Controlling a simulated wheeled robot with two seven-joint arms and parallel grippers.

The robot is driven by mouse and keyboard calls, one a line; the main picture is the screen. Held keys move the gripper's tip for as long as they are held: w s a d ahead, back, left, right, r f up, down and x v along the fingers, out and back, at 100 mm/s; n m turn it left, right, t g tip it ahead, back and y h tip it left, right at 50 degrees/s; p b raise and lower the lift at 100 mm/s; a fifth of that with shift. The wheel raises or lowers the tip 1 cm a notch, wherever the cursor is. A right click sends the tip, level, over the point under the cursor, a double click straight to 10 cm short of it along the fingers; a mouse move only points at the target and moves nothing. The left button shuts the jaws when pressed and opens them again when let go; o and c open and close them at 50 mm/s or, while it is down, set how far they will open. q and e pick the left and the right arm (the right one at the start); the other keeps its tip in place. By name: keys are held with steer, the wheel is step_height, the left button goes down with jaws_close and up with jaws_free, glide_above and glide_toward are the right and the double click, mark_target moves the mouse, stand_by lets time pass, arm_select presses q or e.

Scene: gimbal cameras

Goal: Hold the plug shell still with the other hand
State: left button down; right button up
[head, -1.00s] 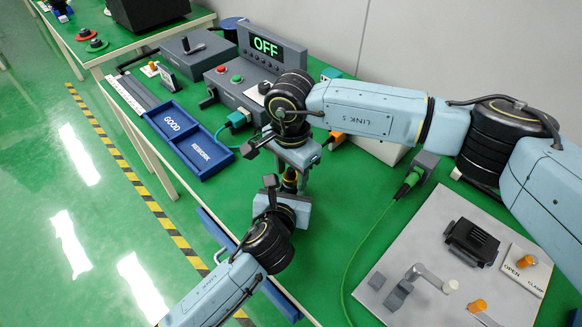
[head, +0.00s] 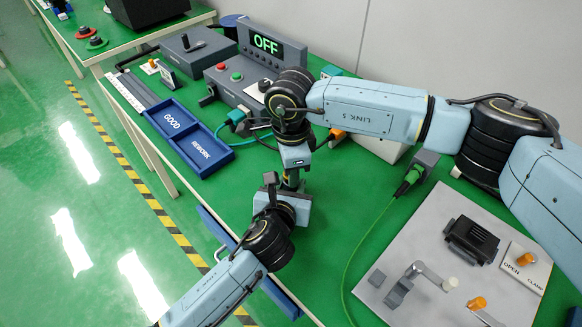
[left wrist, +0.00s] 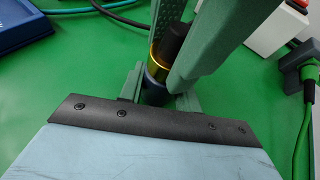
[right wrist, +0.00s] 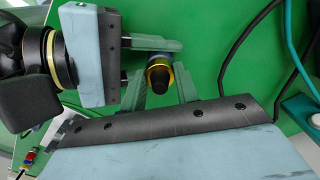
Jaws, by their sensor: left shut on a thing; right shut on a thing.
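The plug is a small cylinder with a black part, a gold ring and a blue-grey body (left wrist: 154,92), in the left wrist view. In the right wrist view I see its black end (right wrist: 160,78) almost end-on. My left gripper (head: 283,192) is shut on the blue-grey body, which I take for the plug shell. My right gripper (head: 292,178) comes from above, its fingers shut around the plug nearer the black part. In the head view the grippers mostly hide the plug. The exact contact of the right fingers is hard to tell.
Blue GOOD and REWORK trays (head: 190,138) lie to the left. Behind stands a grey control box (head: 240,85) with an OFF display (head: 267,43). A green cable (head: 365,245) and a grey fixture plate (head: 420,240) are at the right. The table's front edge is close to my left arm.

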steer(key=o, duration=1.1)
steer(key=shift+r, duration=2.25)
steer(key=shift+c, duration=0.5)
steer(key=shift+r+n, duration=0.7)
steer(key=shift+n, duration=0.4)
step_height(320, 180, up, 2)
steer(key=n, duration=0.4)
